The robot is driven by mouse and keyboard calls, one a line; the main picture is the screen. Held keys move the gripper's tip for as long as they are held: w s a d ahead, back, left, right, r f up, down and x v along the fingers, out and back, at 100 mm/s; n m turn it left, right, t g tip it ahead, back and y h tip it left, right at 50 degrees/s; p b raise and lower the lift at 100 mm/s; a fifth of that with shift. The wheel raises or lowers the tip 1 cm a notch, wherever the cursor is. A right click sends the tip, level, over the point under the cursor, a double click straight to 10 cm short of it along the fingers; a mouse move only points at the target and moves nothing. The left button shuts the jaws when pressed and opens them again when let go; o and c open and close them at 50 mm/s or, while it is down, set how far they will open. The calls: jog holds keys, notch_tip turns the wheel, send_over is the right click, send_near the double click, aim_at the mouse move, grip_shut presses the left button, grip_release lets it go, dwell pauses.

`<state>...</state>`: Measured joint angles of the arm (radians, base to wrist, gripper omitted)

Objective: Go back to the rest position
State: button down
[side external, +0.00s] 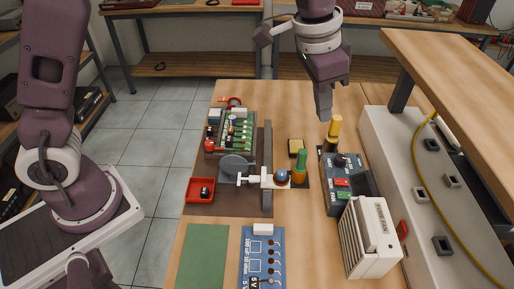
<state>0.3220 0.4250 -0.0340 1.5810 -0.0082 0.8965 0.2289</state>
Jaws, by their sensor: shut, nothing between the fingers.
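My gripper (324,104) points down over the far right part of the wooden workbench. Its fingers are shut and nothing shows between them. It is above and just behind a yellow-topped cylinder (334,127) that stands at the back of a dark control box (345,180). It appears apart from the cylinder, though the exact gap is hard to judge from this side.
A green circuit board (236,131), a red tray (199,190) and a fixture with a green-topped post (301,159) stand on the bench (298,226). A beige ventilated box (369,240) is at front right. A raised shelf (455,70) overhangs the right side.

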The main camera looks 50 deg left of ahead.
jog(key=s+a+r+n+t, duration=0.1)
jog(key=s+a+r+n, duration=0.2)
jog(key=s+a+r, duration=0.6)
jog(key=s+a+f+n+t, duration=0.1)
jog(key=s+a+f, duration=0.1)
jog(key=s, duration=0.6)
jog(key=s+a+f+n+t+y, duration=0.1)
jog(key=s+a, duration=0.3)
jog(key=s, duration=0.5)
jog(key=shift+a+f+n, duration=0.25)
jog(key=shift+f+n, duration=0.25)
jog(key=shift+n, duration=0.3)
